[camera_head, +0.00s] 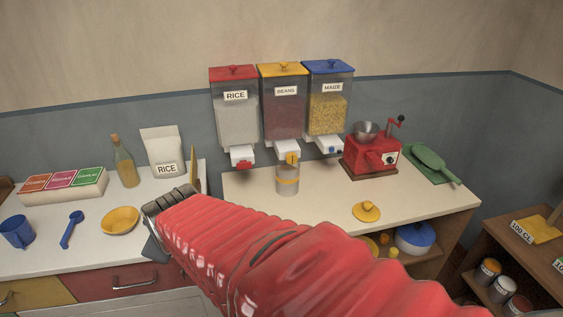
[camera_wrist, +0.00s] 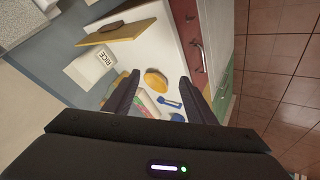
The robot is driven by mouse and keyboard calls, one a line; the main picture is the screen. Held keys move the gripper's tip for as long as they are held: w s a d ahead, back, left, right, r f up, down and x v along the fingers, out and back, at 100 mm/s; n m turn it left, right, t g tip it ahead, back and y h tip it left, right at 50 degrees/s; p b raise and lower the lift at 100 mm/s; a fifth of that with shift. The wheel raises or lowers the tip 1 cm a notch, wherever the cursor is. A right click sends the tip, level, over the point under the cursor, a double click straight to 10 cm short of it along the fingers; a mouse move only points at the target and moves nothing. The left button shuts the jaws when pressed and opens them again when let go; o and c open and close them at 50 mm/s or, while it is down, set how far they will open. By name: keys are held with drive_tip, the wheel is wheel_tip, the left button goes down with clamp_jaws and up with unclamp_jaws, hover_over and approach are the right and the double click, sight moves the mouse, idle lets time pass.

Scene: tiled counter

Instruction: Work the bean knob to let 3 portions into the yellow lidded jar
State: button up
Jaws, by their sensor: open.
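The beans dispenser (camera_head: 284,105), with a yellow lid, hangs on the wall between the rice and maize dispensers. Its yellow knob (camera_head: 292,158) is on the white spout. A jar with a yellow band (camera_head: 287,180) stands upright on the counter below this spout; I cannot tell what is in it. A yellow lid with a small knob (camera_head: 366,211) lies on the counter to the right, apart from the jar. My gripper (camera_wrist: 160,76) is open and empty. In the head view it is left of the jar, near the yellow bowl, its fingers mostly hidden.
The rice dispenser (camera_head: 235,110), maize dispenser (camera_head: 329,105) and red grinder (camera_head: 371,154) flank the beans. Counter around the jar is clear.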

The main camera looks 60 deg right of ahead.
drive_tip(key=d+f+n+t+h, duration=0.1)
drive_tip(key=d+f+n+h, duration=0.15)
drive_tip(key=d, duration=0.85)
drive_tip(key=d+f+n+t+h, duration=0.1)
drive_tip(key=d+f+n+h, duration=0.2)
drive_tip(key=d, duration=0.8)
drive_tip(key=s+d+f+n+h, duration=0.2)
drive_tip(key=s+d+n+h, duration=0.3)
drive_tip(key=s+d, duration=0.8)
drive_tip(key=s+n, duration=0.2)
drive_tip(key=shift+s+d+f+t+h, duration=0.15)
drive_tip(key=shift+s+d+t+h, duration=0.15)
drive_tip(key=shift+s+h, duration=0.1)
drive_tip(key=shift+w, duration=0.2)
